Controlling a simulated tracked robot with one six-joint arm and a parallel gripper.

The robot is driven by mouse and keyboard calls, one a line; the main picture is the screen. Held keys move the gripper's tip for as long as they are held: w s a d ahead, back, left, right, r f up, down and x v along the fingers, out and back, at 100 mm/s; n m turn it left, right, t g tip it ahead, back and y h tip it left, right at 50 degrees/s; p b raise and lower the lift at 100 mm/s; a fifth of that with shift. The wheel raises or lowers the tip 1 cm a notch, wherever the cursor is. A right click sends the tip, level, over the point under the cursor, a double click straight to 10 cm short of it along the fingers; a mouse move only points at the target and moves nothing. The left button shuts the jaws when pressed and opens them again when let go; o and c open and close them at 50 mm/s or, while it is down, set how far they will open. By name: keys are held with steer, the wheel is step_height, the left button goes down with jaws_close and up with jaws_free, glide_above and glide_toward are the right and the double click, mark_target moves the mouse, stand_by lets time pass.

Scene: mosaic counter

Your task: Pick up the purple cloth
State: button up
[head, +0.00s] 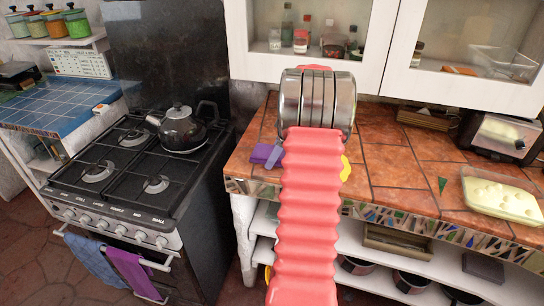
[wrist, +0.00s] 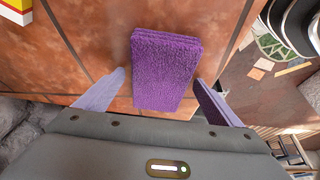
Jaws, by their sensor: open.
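A folded purple cloth (head: 262,153) lies on the tiled counter (head: 388,200) near its left edge, just left of my arm in the head view. In the wrist view the purple cloth (wrist: 166,60) is a thick folded block lying flat on the orange tiles. My gripper (wrist: 160,78) is open, with one finger on each side of the cloth's near end. Gaps show between the fingers and the cloth in the picture. I cannot tell how high the fingers are above the counter. In the head view my arm hides most of the gripper.
A second purple cloth (head: 128,270) and a blue one (head: 92,258) hang from the oven handle. A dark kettle (head: 180,130) stands on the stove to the left. A dish (head: 500,197) sits at the counter's right. Wall cabinets (head: 300,70) overhang the counter.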

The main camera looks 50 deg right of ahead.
steer(key=shift+c, duration=0.4)
steer(key=c, duration=1.1)
step_height(320, 180, up, 10)
steer(key=shift+r, duration=0.1)
stand_by(0.4)
